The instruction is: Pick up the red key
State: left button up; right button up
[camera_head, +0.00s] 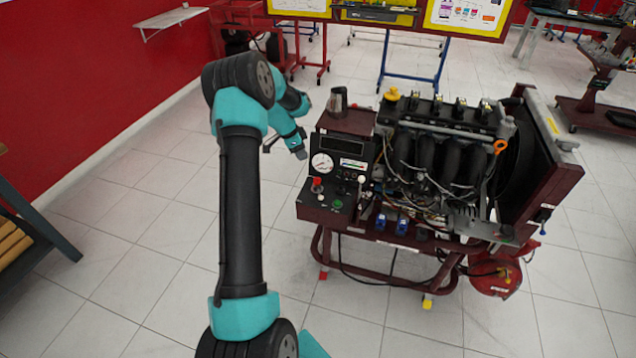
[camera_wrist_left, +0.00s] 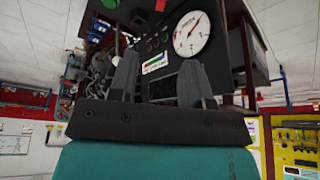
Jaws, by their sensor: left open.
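A small red piece (camera_head: 317,182), which looks like the red key, sits on the dark control panel (camera_head: 330,200) of the engine trainer. It is too small to make out its shape. A red piece (camera_wrist_left: 160,5) also shows at the top edge of the left wrist view, partly cut off. My left gripper (camera_head: 283,148) is open and empty. It is beyond and to the left of the panel, apart from the red piece. In the left wrist view its two fingers (camera_wrist_left: 160,82) stand apart in front of the panel and its white gauge (camera_wrist_left: 192,33). My right gripper is not in view.
The engine (camera_head: 450,140) stands right of the panel, with a metal jug (camera_head: 338,102) behind the gauge. A radiator frame (camera_head: 540,150) is at the right end. A wooden-slatted bench (camera_head: 15,240) stands at the left. The tiled floor left of the trainer is clear.

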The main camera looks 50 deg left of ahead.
pick_arm(q)
send_over(317, 178)
jog(key=s+a, duration=0.1)
jog(key=s, duration=0.1)
jog(key=f, duration=0.9)
jog(key=shift+w+f, duration=0.25)
jog(key=shift+f, duration=0.35)
jog(key=shift+x, duration=2.65)
jog(key=shift+a, duration=0.1)
grip_shut()
